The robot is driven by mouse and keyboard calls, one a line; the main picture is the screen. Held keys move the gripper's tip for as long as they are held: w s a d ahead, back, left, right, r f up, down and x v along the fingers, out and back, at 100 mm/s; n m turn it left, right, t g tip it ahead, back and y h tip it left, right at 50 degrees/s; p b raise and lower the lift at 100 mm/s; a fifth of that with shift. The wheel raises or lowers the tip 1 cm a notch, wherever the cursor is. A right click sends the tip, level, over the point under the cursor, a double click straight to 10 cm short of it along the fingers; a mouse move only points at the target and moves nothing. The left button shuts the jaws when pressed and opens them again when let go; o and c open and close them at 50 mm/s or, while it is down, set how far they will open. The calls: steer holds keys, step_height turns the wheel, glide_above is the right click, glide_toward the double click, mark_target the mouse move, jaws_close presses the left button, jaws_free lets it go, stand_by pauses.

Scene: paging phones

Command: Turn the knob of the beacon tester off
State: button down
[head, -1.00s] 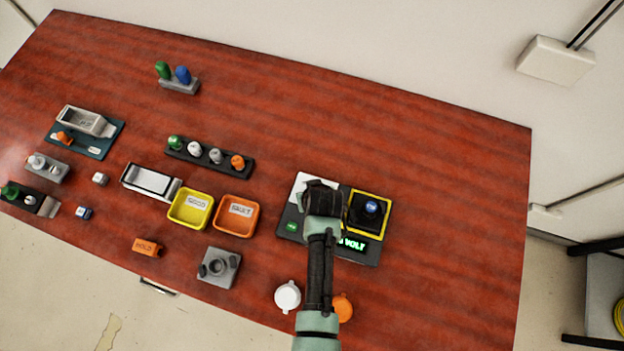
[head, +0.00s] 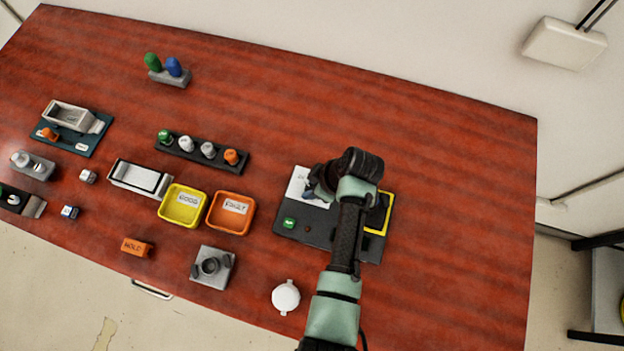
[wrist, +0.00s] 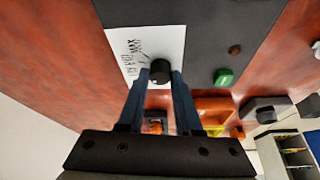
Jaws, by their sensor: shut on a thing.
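The beacon tester (head: 312,237) is a dark flat box at the right of the table. It has a white label (head: 297,182), a green button (head: 290,222) and a yellow-edged bay (head: 387,215), which my arm partly covers. In the wrist view, the black round knob (wrist: 160,68) stands at the label's edge, beside printed text including "MAX". My gripper (wrist: 161,74) has one blue finger on each side of it and is shut on it. In the head view, my gripper (head: 313,190) is over the label and the knob is hidden. The knob's pointer direction cannot be made out.
A yellow tray (head: 182,222) and an orange tray (head: 213,228) stand left of the tester. A white round lid (head: 286,297) lies in front. A dark rack (head: 190,155) with several coloured pegs is behind the trays. The table behind the tester is clear.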

steer(key=shift+f+n+g+b, duration=0.1)
steer(key=shift+n+g+b, duration=0.25)
steer(key=shift+n, duration=0.35)
steer(key=c, duration=0.6)
jaws_free()
steer(key=b+v, duration=0.1)
steer(key=v, duration=1.2)
steer(key=shift+b, duration=0.3)
steer(key=shift+d, duration=0.15)
